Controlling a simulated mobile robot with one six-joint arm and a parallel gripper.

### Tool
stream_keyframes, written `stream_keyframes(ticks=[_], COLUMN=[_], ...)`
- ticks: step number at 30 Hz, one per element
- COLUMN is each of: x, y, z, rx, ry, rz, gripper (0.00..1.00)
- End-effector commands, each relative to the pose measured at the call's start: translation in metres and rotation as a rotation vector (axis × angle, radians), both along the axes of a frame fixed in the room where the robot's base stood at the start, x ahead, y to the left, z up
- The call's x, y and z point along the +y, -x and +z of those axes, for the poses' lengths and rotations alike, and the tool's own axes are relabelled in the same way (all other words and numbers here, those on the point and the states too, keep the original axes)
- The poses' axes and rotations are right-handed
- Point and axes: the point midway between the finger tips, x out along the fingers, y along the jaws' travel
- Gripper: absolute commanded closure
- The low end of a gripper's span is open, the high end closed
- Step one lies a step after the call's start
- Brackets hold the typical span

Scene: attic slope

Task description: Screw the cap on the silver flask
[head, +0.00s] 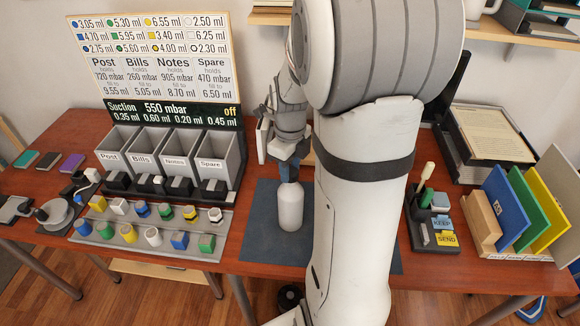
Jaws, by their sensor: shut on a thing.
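The silver flask (291,208) stands upright on the dark blue mat (261,262), left of my arm. My gripper (289,177) points down right above the flask's neck. Its dark fingers are shut on the cap, which is mostly hidden between them at the flask's mouth. I cannot tell whether the cap touches the neck or sits straight on it.
On the left, a grey tray (150,245) holds several coloured caps and blocks before labelled bins (170,152) and a sign board (155,60). On the right stand a small desk organiser (428,236), a folder rack (484,222) and a paper tray (490,140). My arm covers the mat's middle.

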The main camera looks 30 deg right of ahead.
Motion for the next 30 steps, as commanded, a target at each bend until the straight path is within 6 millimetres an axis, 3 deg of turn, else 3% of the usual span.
stream_keyframes(ticks=[10,19,28,29,30], x=[0.0000,-0.0008,-0.0010,-0.0010,-0.0010], y=[-0.0001,-0.0004,-0.0004,-0.0004,-0.0004], z=[-0.0001,0.0000,0.0001,0.0001,0.0001], rx=[0.000,-0.001,-0.001,-0.001,-0.001], ry=[0.000,0.000,0.000,0.000,0.000], rz=[-0.032,-0.330,-0.382,-0.382,-0.381], gripper=[0.96,0.96,0.96,0.66,0.63])
